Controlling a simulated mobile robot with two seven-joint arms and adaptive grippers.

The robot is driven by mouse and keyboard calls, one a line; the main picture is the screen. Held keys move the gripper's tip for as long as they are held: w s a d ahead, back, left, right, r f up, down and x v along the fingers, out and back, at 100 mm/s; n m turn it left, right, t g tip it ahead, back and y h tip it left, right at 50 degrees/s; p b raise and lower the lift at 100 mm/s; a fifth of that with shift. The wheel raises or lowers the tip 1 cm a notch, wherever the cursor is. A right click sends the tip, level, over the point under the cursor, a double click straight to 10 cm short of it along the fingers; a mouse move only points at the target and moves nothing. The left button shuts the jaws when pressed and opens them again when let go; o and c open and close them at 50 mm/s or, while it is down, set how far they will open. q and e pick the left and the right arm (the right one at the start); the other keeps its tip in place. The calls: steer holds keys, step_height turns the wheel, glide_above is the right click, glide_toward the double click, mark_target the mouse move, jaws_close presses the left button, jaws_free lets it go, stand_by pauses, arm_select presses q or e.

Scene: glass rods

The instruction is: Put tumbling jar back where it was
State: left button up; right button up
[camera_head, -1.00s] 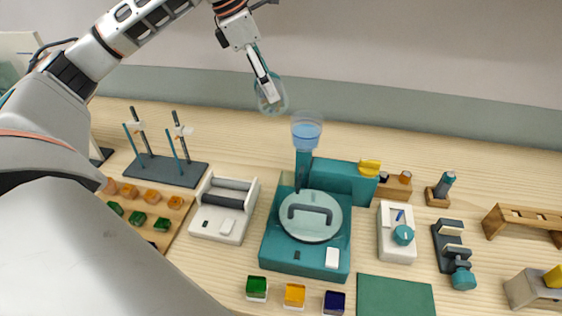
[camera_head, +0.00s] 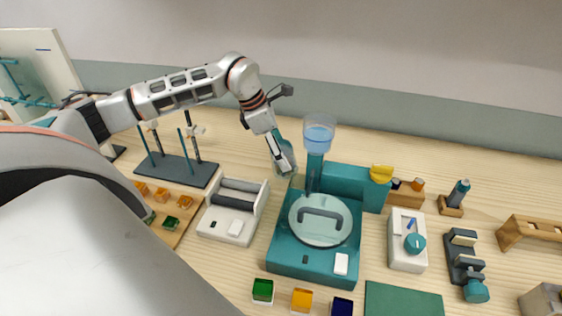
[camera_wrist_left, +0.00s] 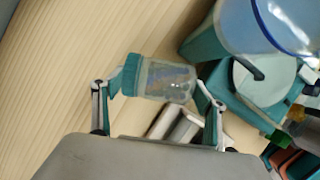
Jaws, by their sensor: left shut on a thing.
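The tumbling jar is a clear jar with a teal lid; it shows whole in the left wrist view (camera_wrist_left: 165,80), with greyish contents inside. My left gripper (camera_wrist_left: 155,90) is shut on it, one finger at the lid end and one at the base end. In the head view my left gripper (camera_head: 284,158) holds the jar (camera_head: 289,155) above the table, behind the white roller stand (camera_head: 228,227) and to its right. The stand has two rollers and no jar on it. My right gripper is in neither view.
A teal machine with a round lid (camera_head: 320,222) stands right of the roller stand. A clear funnel of blue liquid (camera_head: 319,132) stands close to the right of the jar. A dark rod stand (camera_head: 176,170) is at left. Coloured cubes lie in front.

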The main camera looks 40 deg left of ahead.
arm_select(q)
steer(key=shift+f, duration=2.05)
steer(key=o, duration=1.1)
steer(key=shift+f, duration=0.25)
steer(key=o, duration=0.4)
steer(key=shift+r, duration=0.1)
